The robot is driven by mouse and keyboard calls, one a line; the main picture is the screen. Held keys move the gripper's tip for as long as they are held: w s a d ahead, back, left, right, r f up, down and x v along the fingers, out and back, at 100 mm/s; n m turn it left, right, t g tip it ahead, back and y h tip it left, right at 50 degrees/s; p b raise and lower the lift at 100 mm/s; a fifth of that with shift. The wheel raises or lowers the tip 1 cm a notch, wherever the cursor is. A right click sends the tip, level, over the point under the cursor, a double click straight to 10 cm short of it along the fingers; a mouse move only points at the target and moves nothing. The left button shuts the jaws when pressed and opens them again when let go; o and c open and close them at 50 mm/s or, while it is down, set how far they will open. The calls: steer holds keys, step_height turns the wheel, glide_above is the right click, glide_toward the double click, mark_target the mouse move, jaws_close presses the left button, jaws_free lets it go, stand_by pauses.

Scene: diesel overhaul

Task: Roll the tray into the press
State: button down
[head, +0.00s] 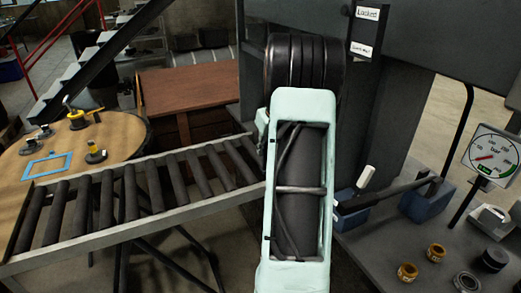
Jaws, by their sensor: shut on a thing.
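The roller conveyor (131,190) runs from the lower left up to the press (380,110), a dark grey frame at the right. My pale green arm covers the middle of the view, where the conveyor meets the press. I cannot see the tray; no tray shows on the bare rollers at the left. My gripper is not visible either, so its relation to the tray cannot be seen.
A round wooden table (65,150) with yellow-and-black parts and a blue frame (47,165) stands at the left. A brown wooden box (190,95) is behind the conveyor. A pressure gauge (490,155), a lever (385,194) and small rings (407,272) are at the right.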

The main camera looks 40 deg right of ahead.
steer(key=shift+s+d, duration=0.15)
steer(key=shift+d, duration=0.1)
steer(key=c, duration=1.8)
jaws_free()
steer(key=shift+d, duration=0.1)
steer(key=shift+c, duration=0.2)
steer(key=shift+r, duration=0.2)
steer(key=s+a+r, duration=0.2)
steer(key=s, duration=0.4)
steer(key=s+a+r, duration=0.2)
steer(key=s, duration=0.5)
steer(key=shift+s, duration=0.15)
steer(key=shift+r, duration=0.1)
